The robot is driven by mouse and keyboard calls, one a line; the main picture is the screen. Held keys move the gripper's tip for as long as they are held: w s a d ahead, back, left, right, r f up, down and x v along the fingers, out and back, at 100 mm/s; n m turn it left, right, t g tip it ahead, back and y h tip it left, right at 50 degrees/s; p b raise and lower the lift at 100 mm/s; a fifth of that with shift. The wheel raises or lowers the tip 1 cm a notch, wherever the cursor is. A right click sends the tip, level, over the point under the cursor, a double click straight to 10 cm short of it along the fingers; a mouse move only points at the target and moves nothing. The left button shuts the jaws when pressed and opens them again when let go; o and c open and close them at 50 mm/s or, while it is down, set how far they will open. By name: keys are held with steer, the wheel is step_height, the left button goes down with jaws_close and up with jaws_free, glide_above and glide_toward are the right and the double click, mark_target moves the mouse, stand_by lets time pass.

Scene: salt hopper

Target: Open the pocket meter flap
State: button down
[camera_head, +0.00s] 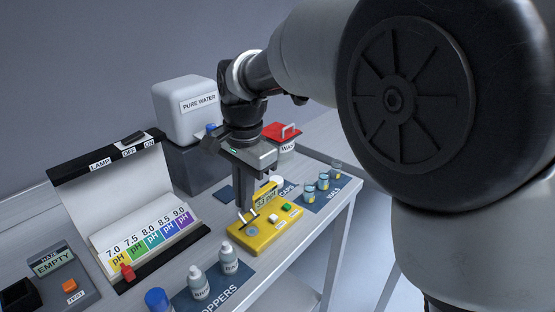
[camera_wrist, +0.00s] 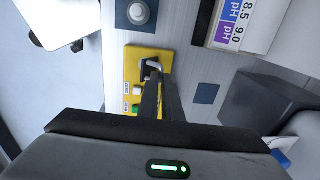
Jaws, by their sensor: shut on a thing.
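The yellow pocket meter (camera_head: 268,236) lies on the bench below my gripper (camera_head: 243,207). It has a white and a green button, a round grey spot and small metal parts on top. A yellow upright piece with lettering, seemingly the flap (camera_head: 266,194), stands at its back, partly hidden by my fingers. In the wrist view the meter (camera_wrist: 131,62) lies under my fingertips (camera_wrist: 152,72), which are shut at a small grey handle at one end. The fingers hide part of the handle and meter, so the flap's exact angle is hard to tell.
White dropper bottles (camera_head: 229,258) stand in front of the meter. Small vials (camera_head: 323,181) stand to its right, near the bench edge. A lamp box with a pH colour chart (camera_head: 145,245) is at left. A white pure water tank (camera_head: 186,110) and red-lidded waste container (camera_head: 281,132) are behind.

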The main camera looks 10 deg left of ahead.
steer(key=h+p, duration=0.1)
steer(key=p, duration=0.2)
steer(key=a+g+p, duration=0.1)
steer(key=p, duration=0.2)
steer(key=shift+w+r+h+p, duration=0.2)
steer(key=shift+r+h+p, duration=0.05)
steer(key=shift+h+p, duration=0.15)
steer(key=p, duration=0.1)
steer(key=a+h+p, duration=0.1)
steer(key=p, duration=0.1)
steer(key=shift+w+f+g+p, duration=0.2)
steer(key=shift+g+p, duration=0.1)
steer(key=h+p, duration=0.1)
steer(key=p, duration=0.1)
steer(key=a+f+p, duration=0.1)
steer(key=shift+w+g+h+p, duration=0.25)
steer(key=shift+g+h+p, duration=0.15)
steer(key=shift+w+a+f+g+h+p, duration=0.25)
steer(key=shift+f+h+p, duration=0.3)
steer(key=shift+p, duration=0.55)
steer(key=shift+s, duration=0.1)
steer(key=c, duration=1.9)
jaws_free()
